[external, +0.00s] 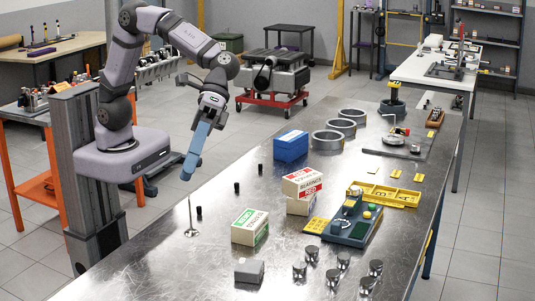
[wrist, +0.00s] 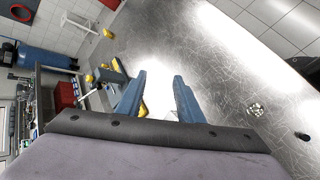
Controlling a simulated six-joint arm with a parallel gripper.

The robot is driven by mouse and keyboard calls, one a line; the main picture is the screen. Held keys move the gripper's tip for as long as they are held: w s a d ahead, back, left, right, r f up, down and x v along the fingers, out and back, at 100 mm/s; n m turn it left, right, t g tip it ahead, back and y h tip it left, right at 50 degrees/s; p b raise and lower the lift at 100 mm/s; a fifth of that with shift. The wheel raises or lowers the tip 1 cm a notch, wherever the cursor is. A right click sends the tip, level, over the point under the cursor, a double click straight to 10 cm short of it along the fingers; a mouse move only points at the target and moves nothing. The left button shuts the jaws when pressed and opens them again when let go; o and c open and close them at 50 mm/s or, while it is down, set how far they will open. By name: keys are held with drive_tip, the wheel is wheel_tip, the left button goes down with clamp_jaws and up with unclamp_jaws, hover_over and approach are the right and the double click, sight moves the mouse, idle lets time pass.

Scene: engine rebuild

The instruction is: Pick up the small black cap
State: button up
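Three small black caps stand apart on the steel bench in the external view: a far one (external: 260,168), a middle one (external: 236,188) and a near one (external: 199,212). I cannot tell which one the task means. A small dark piece (wrist: 302,136) at the right edge of the wrist view looks like one of them. My gripper (external: 188,173) hangs in the air near the left edge of the bench, above and left of the caps, with its blue fingers pointing down. In the wrist view my gripper (wrist: 159,75) has its fingers apart, with nothing held between them.
A silver valve with a thin upright stem (external: 191,222) stands beside the near cap. A green-and-white box (external: 250,227), red-and-white boxes (external: 302,183) and a blue box (external: 291,146) stand to the right. Several pistons (external: 342,265) sit at the front.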

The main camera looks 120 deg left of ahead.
drive_tip(key=a+f+y, duration=0.2)
drive_tip(key=a, duration=0.7)
drive_tip(key=n+g+y+b, duration=0.2)
drive_tip(key=g+y+b, duration=0.1)
drive_tip(key=g+y, duration=0.1)
approach(199, 207)
drive_tip(key=shift+s+d+f+p, duration=0.25)
drive_tip(key=shift+d+f, duration=0.15)
drive_tip(key=shift+f, duration=0.2)
drive_tip(key=shift+s+d+f+p, duration=0.15)
drive_tip(key=shift+d+f+p, duration=0.2)
drive_tip(key=shift+f, duration=0.3)
drive_tip(key=shift+a+p+x, duration=0.2)
drive_tip(key=shift+p+x, duration=0.2)
drive_tip(key=shift+x, duration=0.9)
drive_tip(key=shift+a+p+x, duration=0.15)
drive_tip(key=shift+p+x, duration=0.2)
drive_tip(key=shift+x, duration=0.95)
drive_tip(key=shift+f, duration=0.1)
clamp_jaws()
